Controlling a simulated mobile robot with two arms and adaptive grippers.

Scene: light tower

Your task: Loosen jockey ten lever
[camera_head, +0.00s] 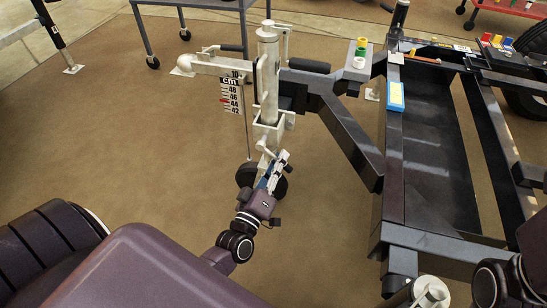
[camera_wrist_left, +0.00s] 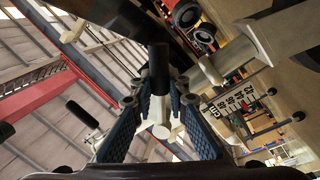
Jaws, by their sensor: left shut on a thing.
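The jockey wheel's pale metal post (camera_head: 268,75) stands upright at the front of the dark trailer frame, with a square clamp bracket (camera_head: 270,132) around its lower part. A pale lever (camera_head: 266,158) shows below the bracket. My left gripper (camera_head: 279,165) reaches up from below and is shut on the lever. In the left wrist view, its blue ridged fingers (camera_wrist_left: 160,104) stand on both sides of the lever's pale end (camera_wrist_left: 160,130). The black wheel (camera_head: 247,175) is partly hidden behind the gripper. My right gripper is not in view.
A cm scale plate (camera_head: 232,95) hangs left of the post. Black frame bars (camera_head: 345,140) lie close to the right. The brown floor (camera_head: 130,140) at left is clear.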

